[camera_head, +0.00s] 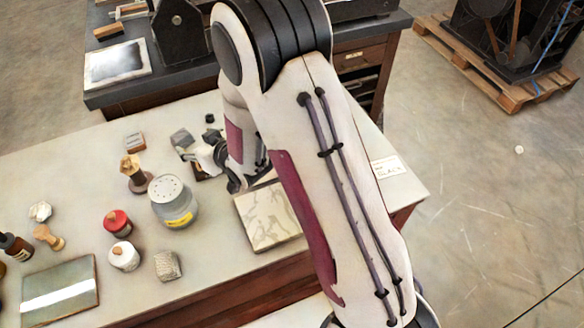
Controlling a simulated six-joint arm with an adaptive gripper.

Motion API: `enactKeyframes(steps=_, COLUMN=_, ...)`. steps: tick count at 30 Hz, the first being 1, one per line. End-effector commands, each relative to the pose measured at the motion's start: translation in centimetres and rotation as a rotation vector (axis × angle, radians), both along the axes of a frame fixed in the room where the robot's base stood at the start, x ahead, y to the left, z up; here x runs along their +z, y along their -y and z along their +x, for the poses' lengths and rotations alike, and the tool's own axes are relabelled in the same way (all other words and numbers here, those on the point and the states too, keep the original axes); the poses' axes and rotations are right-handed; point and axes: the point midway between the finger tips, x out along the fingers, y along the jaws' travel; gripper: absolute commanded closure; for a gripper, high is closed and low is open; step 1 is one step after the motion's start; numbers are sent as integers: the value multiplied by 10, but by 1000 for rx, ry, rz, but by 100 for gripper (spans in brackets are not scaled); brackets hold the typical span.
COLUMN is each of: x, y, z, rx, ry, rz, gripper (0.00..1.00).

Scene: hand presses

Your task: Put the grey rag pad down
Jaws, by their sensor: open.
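A small grey block-shaped piece (181,138), which may be the grey rag pad, is at the far part of the pale table, close to my gripper's fingertips. A lighter grey, rough-textured pad (167,264) lies near the table's front edge, well away from my gripper; I cannot tell for sure which of the two is the rag pad. My gripper (190,153) is open, low over the table and pointing left. I see nothing held between its fingers. My arm hides part of the table behind it, and whether the fingers touch the grey piece is too small to tell.
A clear jar with a perforated lid (173,200), a wooden-handled stamp (136,173), a red-lidded pot (118,222) and a white-lidded pot (124,256) stand left of my gripper. A glass plate (60,290) is front left.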

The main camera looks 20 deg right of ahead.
Motion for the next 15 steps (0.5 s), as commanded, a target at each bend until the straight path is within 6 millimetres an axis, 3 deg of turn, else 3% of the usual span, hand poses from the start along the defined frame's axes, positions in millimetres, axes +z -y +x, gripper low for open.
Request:
enactKeyframes(steps=5, x=15, y=8, z=-2, rx=-15, ry=-12, rz=-13, gripper=41)
enactKeyframes(steps=15, x=63, y=40, z=-18, rx=-77, ry=-78, rz=-61, gripper=41)
